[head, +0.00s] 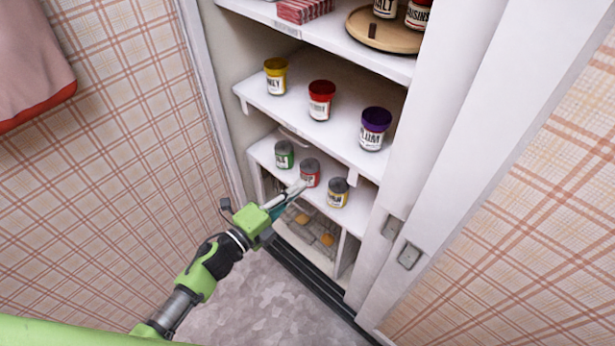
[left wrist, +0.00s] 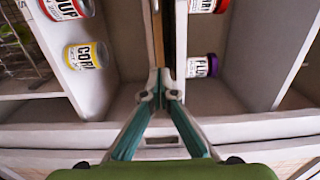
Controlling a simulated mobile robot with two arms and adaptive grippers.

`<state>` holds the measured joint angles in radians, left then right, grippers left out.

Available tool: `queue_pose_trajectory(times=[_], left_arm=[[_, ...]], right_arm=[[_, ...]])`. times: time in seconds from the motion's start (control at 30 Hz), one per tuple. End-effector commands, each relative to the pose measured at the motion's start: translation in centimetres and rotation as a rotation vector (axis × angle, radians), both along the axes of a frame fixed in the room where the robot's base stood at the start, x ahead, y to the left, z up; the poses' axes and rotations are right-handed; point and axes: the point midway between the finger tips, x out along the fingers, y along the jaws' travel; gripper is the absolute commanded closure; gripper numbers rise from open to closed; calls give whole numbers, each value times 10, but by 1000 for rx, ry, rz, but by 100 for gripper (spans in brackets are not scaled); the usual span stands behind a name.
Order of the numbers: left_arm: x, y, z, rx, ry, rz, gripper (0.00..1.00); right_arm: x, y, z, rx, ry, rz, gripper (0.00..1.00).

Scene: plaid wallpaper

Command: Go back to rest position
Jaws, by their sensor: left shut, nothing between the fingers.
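My left gripper (head: 297,190) reaches in from the lower left, in front of the lower shelf of the cupboard. It is shut and empty. In the left wrist view its fingertips (left wrist: 160,83) meet in front of a shelf edge. In the head view they overlap the area by the red-labelled can (head: 310,173); I cannot tell whether they touch it. A green-labelled can (head: 284,155) stands to the left and a yellow-labelled can (head: 338,192) to the right. The yellow can also shows in the left wrist view (left wrist: 86,55). My right gripper is not in view.
Yellow (head: 276,76), red (head: 320,100) and purple (head: 375,129) jars stand on the middle shelf (head: 265,101). A round wooden tray (head: 360,27) holds jars above. The white door panel (head: 440,150) stands at right. Floor (head: 270,310) in front is clear. A pink cloth (head: 32,60) hangs at left.

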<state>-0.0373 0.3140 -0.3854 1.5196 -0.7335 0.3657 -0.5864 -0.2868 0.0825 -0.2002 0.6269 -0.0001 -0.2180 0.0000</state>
Motion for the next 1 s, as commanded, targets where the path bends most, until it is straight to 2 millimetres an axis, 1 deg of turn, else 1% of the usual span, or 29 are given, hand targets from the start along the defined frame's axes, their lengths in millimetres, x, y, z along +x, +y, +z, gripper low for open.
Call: queue_pose_trajectory(times=[0.1, 0.23, 0.3, 0.37, 0.43, 0.47, 0.57, 0.6, 0.67, 0.7, 0.77, 0.8, 0.87, 0.9, 0.97, 1.0], left_arm=[[-5, 4, 1, 1, -1, 1, 100], [-6, 5, 0, 1, -2, 0, 100], [-6, 6, -3, -3, 9, 6, 100], [-5, 11, -14, -15, 42, 24, 100], [-6, 22, -39, -47, 119, 69, 100], [-7, 28, -53, -67, 163, 95, 100], [-17, 56, -114, -147, 350, 214, 100], [-25, 67, -141, -183, 432, 269, 100], [-41, 84, -182, -235, 550, 354, 100], [-54, 95, -208, -269, 627, 410, 100], [-76, 110, -245, -319, 737, 496, 100], [-95, 119, -270, -349, 811, 555, 100], [-123, 131, -303, -393, 913, 643, 100], [-145, 139, -325, -421, 980, 703, 100], [-179, 148, -354, -463, 1077, 794, 100], [-203, 153, -373, -487, 1139, 855, 100]], right_arm=[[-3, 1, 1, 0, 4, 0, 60], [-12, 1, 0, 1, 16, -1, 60], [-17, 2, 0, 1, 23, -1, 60], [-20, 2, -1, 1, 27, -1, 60], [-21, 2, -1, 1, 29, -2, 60], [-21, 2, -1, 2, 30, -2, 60], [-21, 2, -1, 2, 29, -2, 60], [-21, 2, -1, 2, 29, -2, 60], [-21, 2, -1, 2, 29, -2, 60], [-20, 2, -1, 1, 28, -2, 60], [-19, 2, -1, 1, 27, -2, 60], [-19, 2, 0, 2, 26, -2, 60], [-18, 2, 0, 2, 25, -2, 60], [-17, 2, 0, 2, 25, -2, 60], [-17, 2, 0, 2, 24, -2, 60], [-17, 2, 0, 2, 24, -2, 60]])
